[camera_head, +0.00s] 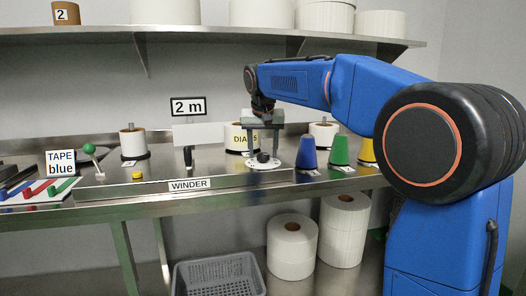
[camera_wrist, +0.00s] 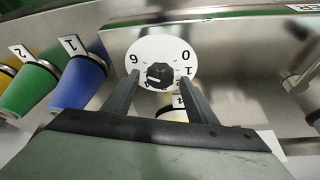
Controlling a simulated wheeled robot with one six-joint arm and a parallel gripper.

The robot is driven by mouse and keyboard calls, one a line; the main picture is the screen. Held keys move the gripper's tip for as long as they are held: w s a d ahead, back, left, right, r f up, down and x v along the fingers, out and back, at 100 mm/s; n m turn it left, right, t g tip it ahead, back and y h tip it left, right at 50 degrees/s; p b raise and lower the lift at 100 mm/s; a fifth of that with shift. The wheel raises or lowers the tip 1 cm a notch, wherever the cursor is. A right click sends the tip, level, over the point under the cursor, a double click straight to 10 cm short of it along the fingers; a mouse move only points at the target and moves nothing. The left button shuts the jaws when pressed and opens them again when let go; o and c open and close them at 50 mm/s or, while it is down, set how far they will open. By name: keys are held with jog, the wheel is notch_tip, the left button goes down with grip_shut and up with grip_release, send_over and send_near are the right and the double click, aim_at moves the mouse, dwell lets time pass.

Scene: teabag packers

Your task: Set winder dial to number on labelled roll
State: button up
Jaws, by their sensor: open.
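The winder dial (camera_head: 279,165) is a white disc with a black knob (camera_head: 263,157) on the bench. In the wrist view, its printed digits are partly visible around the knob (camera_wrist: 160,76); the lower digits are partly hidden. A light mark shows on the knob, but I cannot tell which number it points to. The labelled roll (camera_head: 239,139) stands behind the dial and reads "DIAL 5", partly covered by my gripper. My gripper (camera_head: 264,148) points down over the dial, open. In the wrist view, its fingers (camera_wrist: 163,82) straddle the knob; I cannot tell whether they touch it.
Blue (camera_head: 306,152) and green (camera_head: 340,150) cones stand right of the dial, with a yellow one (camera_head: 366,150) beyond. A green-knobbed lever (camera_head: 89,149), a yellow button (camera_head: 137,176) and a "2 m" sign (camera_head: 188,106) are to the left. A grey crate (camera_head: 218,277) sits below.

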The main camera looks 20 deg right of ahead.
jog(key=c, duration=1.1)
jog(key=shift+o, duration=0.2)
jog(key=shift+n, duration=0.3)
jog(key=n, duration=0.1)
jog(key=n+y, duration=0.1)
jog(key=shift+d+n, duration=0.2)
jog(key=shift+n, duration=0.1)
jog(key=shift+n+y, duration=1)
jog(key=shift+n, duration=1.2)
jog(key=shift+d, duration=0.1)
jog(key=o, duration=1.1)
jog(key=shift+c, duration=0.2)
